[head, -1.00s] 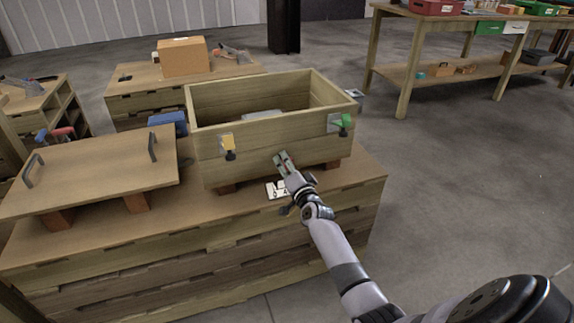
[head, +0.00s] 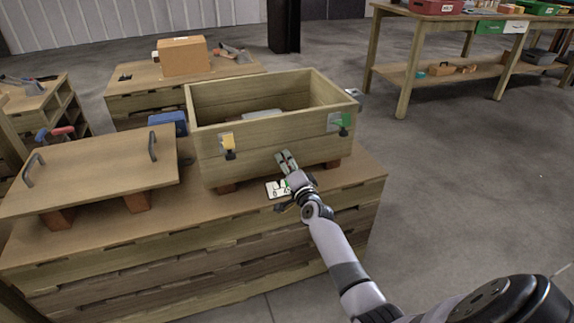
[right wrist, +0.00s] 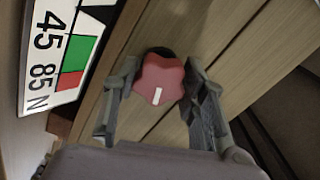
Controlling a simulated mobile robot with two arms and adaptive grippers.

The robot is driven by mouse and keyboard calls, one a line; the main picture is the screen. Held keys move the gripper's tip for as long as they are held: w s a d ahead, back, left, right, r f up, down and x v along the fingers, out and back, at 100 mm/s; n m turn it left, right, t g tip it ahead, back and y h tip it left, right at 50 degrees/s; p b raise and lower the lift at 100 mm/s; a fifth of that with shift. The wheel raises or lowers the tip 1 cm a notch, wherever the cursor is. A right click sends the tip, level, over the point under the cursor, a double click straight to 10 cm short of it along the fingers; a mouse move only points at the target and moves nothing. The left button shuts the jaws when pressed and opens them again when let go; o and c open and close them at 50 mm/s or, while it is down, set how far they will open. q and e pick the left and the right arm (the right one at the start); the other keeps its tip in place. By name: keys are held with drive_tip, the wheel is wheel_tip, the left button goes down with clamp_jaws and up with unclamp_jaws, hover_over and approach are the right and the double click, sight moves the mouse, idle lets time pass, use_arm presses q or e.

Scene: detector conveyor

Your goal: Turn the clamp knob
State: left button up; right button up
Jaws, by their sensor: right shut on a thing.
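The clamp knob (right wrist: 159,79) is red and lobed, with a white mark on its face pointing down in the right wrist view. It sits at the front of the wooden crate (head: 212,165); in the head view my gripper hides it. My right gripper (head: 287,160) is shut on the knob, with one finger on each side of it, as the right wrist view shows (right wrist: 160,90). A white scale card (right wrist: 58,50) with green and red fields and the marks 45, 85 and N is beside the knob. My left gripper is not in view.
A wooden lid (head: 95,175) with two handles lies to the left on blocks. The floor at right is clear up to a table (head: 410,65).

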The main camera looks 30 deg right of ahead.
drive_tip(key=o, duration=1.2)
drive_tip(key=v, duration=1.2)
drive_tip(key=shift+d+f, duration=0.1)
